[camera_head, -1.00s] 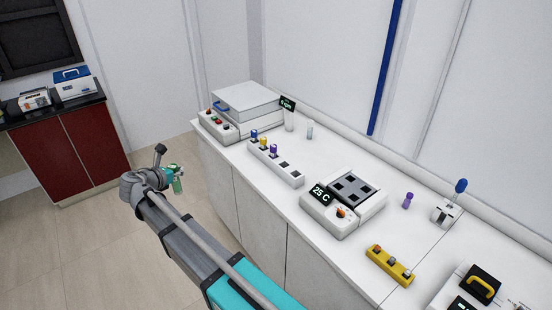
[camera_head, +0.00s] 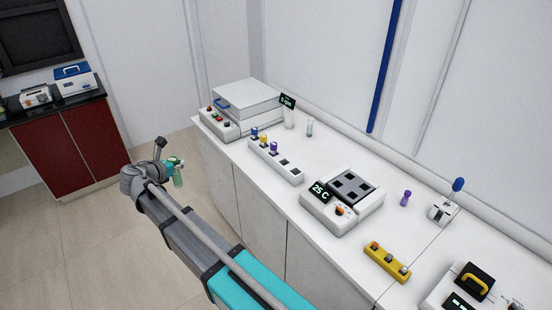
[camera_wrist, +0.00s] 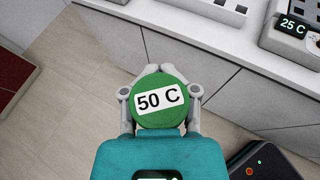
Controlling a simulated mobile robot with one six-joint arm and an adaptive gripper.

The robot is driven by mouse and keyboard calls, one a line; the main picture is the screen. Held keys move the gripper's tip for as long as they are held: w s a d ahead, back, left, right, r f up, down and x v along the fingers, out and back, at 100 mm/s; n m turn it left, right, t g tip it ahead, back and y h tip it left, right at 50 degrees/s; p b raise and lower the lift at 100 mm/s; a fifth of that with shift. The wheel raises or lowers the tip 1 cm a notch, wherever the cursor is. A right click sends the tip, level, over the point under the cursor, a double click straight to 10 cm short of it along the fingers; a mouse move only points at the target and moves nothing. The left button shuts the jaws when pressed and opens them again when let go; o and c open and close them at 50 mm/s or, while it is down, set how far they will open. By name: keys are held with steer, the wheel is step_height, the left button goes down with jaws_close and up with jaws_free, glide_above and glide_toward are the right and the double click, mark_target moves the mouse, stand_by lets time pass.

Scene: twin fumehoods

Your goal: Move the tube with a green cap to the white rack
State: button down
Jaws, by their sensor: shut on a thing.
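My gripper (camera_wrist: 160,92) is shut on the tube with a green cap (camera_wrist: 158,105). The wrist view looks down on the cap, which carries a white label reading "50 C". In the head view the tube (camera_head: 178,181) hangs pale green below my gripper (camera_head: 175,164), over the floor in front of the bench. The white rack (camera_head: 262,158) stands on the bench to the right of my gripper. It holds several capped tubes, blue, yellow and purple, toward its far end. Its near end shows empty dark slots. Part of it also shows in the wrist view (camera_wrist: 205,8).
A white lidded machine (camera_head: 245,101) is at the far end. The bench front edge lies between my gripper and the rack.

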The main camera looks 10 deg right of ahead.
steer(key=shift+f, duration=0.1)
step_height(320, 180, down, 5)
steer(key=b, duration=0.4)
steer(key=shift+s+r+b, duration=0.15)
steer(key=shift+r+b, duration=0.05)
steer(key=shift+b, duration=0.2)
